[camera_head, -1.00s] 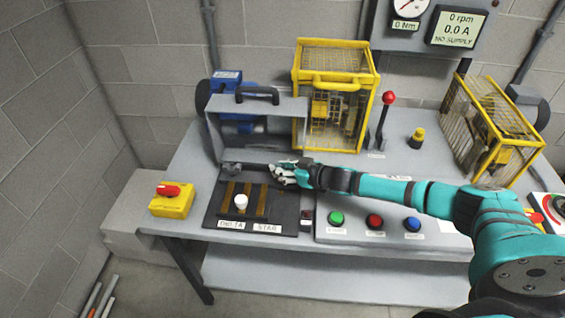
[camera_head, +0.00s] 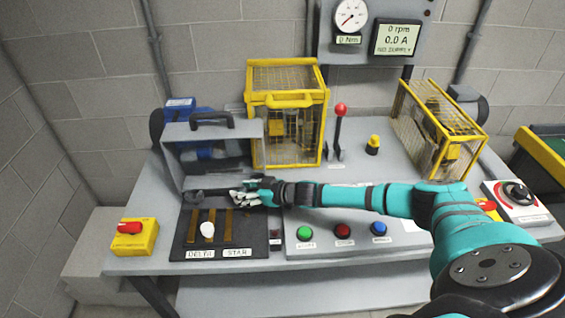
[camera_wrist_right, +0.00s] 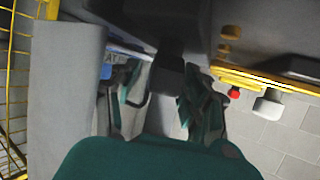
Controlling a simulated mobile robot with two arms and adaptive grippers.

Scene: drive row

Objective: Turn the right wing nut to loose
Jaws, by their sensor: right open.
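My right gripper (camera_head: 248,194) reaches in from the right over the back edge of the black terminal board (camera_head: 258,243), in front of the open grey cover. Its fingers are open. In the wrist view the two fingers (camera_wrist_right: 163,100) stand apart, with a dark blocky part (camera_wrist_right: 168,76) between them. This may be the right wing nut, but its shape is too dim to be sure. In the head view the gripper hides that spot. A dark grey fitting (camera_head: 194,196), perhaps the left wing nut, shows at the cover's left foot. My left gripper is out of view.
The grey cover (camera_head: 170,160) with a black handle stands open just behind the gripper. A yellow cage (camera_head: 287,100), a red-knobbed lever (camera_head: 340,128) and coloured push buttons (camera_head: 343,231) are near the arm.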

